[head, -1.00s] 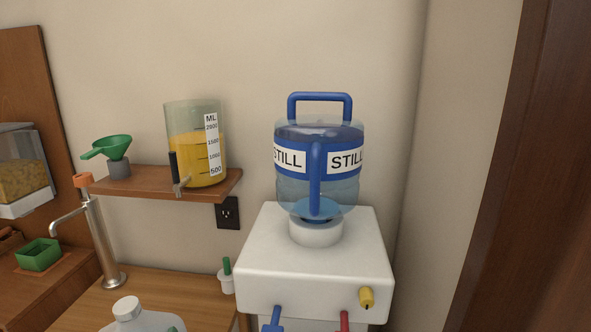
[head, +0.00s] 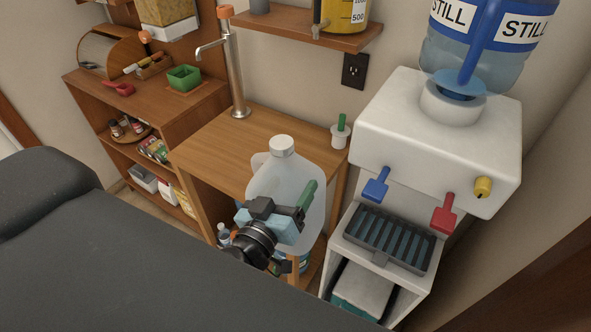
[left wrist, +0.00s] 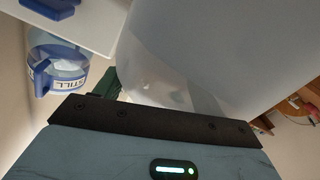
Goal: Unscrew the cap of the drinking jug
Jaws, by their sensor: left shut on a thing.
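A green handle (head: 308,194) shows on the jug's near right side. My left gripper (head: 298,217) is at that side, below the cap, and appears shut on the green handle; its fingers hide part of it. In the left wrist view the jug's pale wall (left wrist: 215,50) fills the upper right, close beyond the gripper, and a bit of green (left wrist: 105,84) shows behind the gripper's edge. My right gripper is not in view.
The white water dispenser (head: 400,125) with the big STILL bottle (head: 478,55) stands close on the right. A metal tap (head: 232,75) rises at the table's back. A small white pot (head: 340,135) stands at the table's right edge. The table's left part (head: 215,150) is clear.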

